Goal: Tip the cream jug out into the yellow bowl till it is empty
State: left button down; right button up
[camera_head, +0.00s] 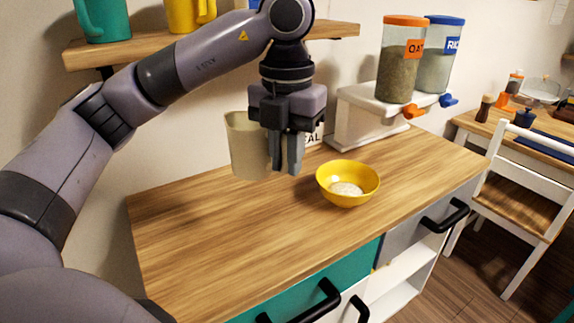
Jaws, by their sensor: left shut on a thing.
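The cream jug (247,147) hangs in the air above the wooden countertop, upright or nearly so. My left gripper (287,168) points down and is shut on the jug's right side, where the fingers hide part of it. The yellow bowl (347,199) stands on the counter to the right of the jug and gripper, apart from both. Some pale whitish contents lie in the bottom of the bowl. The inside of the jug is hidden. My right gripper is not in view.
A white dispenser stand with oat (398,70) and rice (439,58) containers stands behind the bowl. A label sign, partly hidden, stands behind the gripper. A shelf (130,48) with a teal mug and a yellow mug is above. The counter's left and front are clear.

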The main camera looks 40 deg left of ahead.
pick_arm(q)
jog(key=shift+r, duration=0.85)
jog(key=shift+r+m, duration=0.1)
jog(key=shift+m, duration=0.2)
